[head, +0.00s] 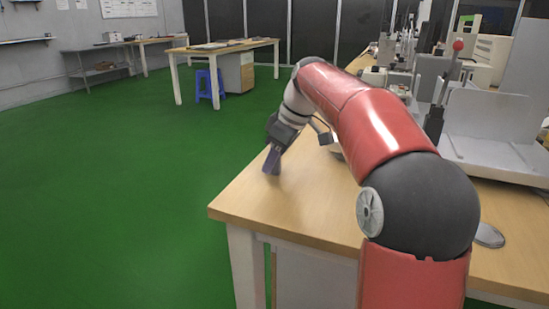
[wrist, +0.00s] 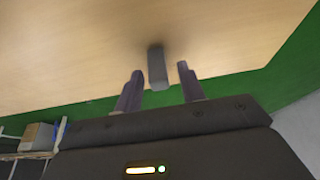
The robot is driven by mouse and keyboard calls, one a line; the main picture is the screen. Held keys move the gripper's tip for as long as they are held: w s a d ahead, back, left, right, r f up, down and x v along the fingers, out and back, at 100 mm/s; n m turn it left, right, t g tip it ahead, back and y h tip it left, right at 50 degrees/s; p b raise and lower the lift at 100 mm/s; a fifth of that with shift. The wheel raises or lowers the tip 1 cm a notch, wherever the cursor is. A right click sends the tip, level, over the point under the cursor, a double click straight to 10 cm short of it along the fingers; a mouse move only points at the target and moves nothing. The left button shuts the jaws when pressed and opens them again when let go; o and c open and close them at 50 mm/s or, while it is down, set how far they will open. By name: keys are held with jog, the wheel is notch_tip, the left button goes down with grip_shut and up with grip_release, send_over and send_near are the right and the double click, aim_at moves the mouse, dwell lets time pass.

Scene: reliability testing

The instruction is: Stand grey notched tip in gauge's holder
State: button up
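A small grey block (wrist: 157,68), which I take for the grey notched tip, stands on the tabletop in the wrist view. My gripper (wrist: 161,76) is open, with its two purple fingers on either side of the block. A gap shows between the block and each finger. I cannot make out the notch. In the head view, my gripper (head: 272,160) points down near the left edge of the wooden table. I cannot tell which thing is the gauge's holder; my arm hides part of the table.
The wooden table (head: 290,215) is bare at its front left. A device with a red-knobbed lever (head: 457,46) and grey angled plates (head: 495,120) stand at the right. Behind them are more instruments. Green floor (head: 130,200) lies open at the left, with a blue stool (head: 210,84) farther back.

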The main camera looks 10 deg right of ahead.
jog(key=p+v, duration=0.2)
jog(key=v, duration=0.9)
jog(key=shift+r, duration=0.25)
jog(key=shift+o, duration=0.5)
jog(key=shift+r, duration=0.2)
jog(key=a+f+y+b, duration=0.1)
jog(key=f+b, duration=0.2)
jog(key=w+a+f+t+y+b, duration=0.1)
jog(key=f+b, duration=0.3)
jog(key=w+a+f+t+y+b, duration=0.1)
jog(key=f+b, duration=0.2)
jog(key=shift+w+a+f, duration=0.2)
jog(key=shift+w+f, duration=0.05)
jog(key=shift+f, duration=0.1)
grip_shut()
